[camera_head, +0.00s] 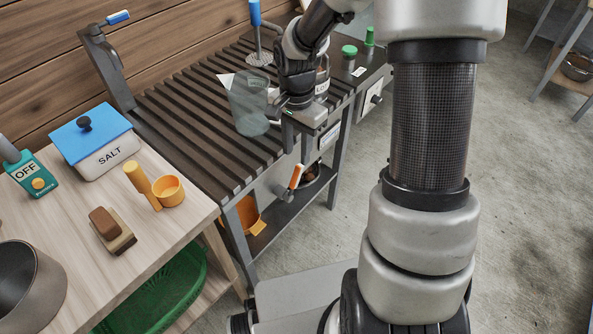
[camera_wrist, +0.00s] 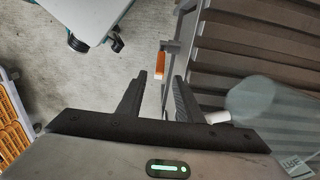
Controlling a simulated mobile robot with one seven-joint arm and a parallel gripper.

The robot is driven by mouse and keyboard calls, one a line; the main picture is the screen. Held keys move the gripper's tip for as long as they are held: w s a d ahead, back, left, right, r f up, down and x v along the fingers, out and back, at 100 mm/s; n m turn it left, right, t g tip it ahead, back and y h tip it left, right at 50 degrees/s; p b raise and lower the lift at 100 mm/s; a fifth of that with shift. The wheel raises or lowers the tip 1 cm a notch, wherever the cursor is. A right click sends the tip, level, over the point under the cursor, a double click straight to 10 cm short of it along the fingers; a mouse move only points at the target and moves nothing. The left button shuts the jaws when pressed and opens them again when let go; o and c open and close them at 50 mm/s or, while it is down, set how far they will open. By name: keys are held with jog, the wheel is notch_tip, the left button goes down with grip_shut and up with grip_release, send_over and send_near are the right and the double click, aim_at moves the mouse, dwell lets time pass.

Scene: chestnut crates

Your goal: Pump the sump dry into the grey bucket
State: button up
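A lever with an orange and white handle (camera_head: 296,176) sticks out from the front of the dark slatted bench (camera_head: 175,125). The orange handle also shows in the wrist view (camera_wrist: 160,65), just beyond my fingertips. My gripper (camera_head: 302,118) is at the bench's front edge, above the lever and apart from it. In the wrist view my gripper (camera_wrist: 160,78) has its two fingers apart with nothing held between them. An upright rod with a blue grip (camera_head: 255,14) stands at the back of the bench; I cannot tell whether it is the pump. No bucket is clearly identifiable.
A clear jug (camera_head: 248,104) stands beside my gripper on the slats. A wooden table (camera_head: 75,235) at left holds a salt box (camera_head: 105,157), yellow scoop (camera_head: 168,190), brush (camera_head: 112,230) and dark grey pot (camera_head: 28,285). Concrete floor at right is open.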

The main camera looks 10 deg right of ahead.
aim_at(297, 169)
notch_tip(297, 169, down, 8)
jog(key=shift+b, duration=0.85)
jog(key=shift+c, duration=0.5)
grip_shut()
